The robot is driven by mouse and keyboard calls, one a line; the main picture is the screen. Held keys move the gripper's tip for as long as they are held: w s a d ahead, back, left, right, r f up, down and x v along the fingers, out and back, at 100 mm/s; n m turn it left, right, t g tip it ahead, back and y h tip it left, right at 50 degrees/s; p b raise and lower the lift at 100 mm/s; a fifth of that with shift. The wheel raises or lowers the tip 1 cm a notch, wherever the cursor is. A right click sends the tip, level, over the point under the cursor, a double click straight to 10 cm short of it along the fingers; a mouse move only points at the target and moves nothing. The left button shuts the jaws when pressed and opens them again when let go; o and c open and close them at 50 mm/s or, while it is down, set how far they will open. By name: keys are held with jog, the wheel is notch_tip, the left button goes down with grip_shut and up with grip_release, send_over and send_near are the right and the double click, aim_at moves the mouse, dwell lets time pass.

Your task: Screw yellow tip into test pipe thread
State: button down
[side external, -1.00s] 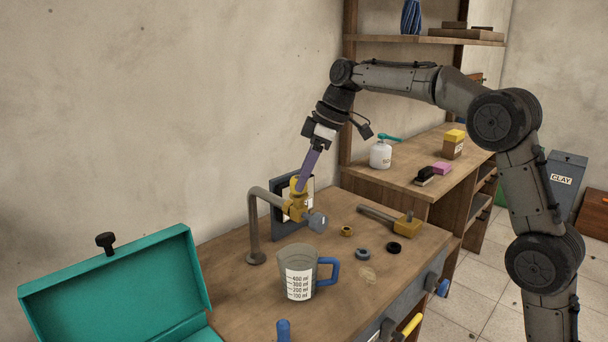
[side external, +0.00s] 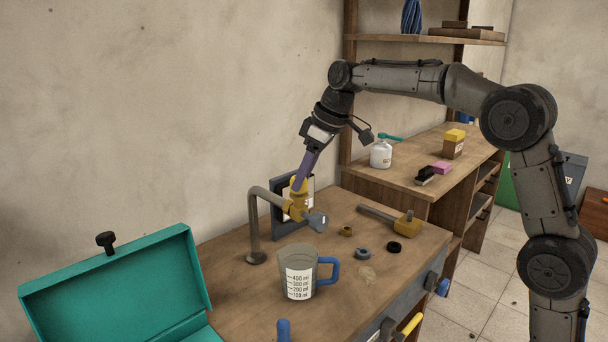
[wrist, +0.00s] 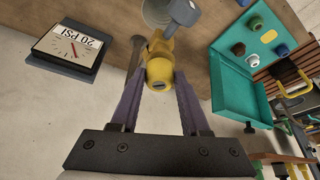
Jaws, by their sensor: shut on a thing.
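The test pipe (side external: 254,230) is a grey pipe that rises from the bench and bends over to a yellow fitting (side external: 295,207) with a grey end piece (side external: 317,220). A rounded yellow tip (side external: 297,184) sits at the top of the fitting. In the wrist view the yellow tip (wrist: 160,74) lies between the two purple fingers of my gripper (wrist: 159,80), with a small dark opening facing the camera. My gripper (side external: 298,188) is shut on it from above and tilts a little. The thread is hidden, so I cannot tell how deep the tip sits.
A pressure gauge (wrist: 68,46) reading 20 PSI stands close behind the fitting. A measuring jug (side external: 297,278) stands in front. An open teal box (side external: 120,290) is at left.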

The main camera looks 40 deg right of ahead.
jog(key=shift+a+m+h, duration=0.1)
jog(key=shift+m+h, duration=0.2)
jog(key=shift+m, duration=0.6)
jog(key=shift+m+t+h, duration=0.3)
jog(key=shift+m, duration=0.6)
jog(key=shift+a, duration=0.1)
jog(key=shift+m, duration=0.4)
jog(key=shift+m+h, duration=0.3)
jog(key=shift+m, duration=0.1)
jog(key=shift+a+m+h, duration=0.15)
jog(key=shift+m+h, duration=0.25)
jog(key=shift+m, duration=0.5)
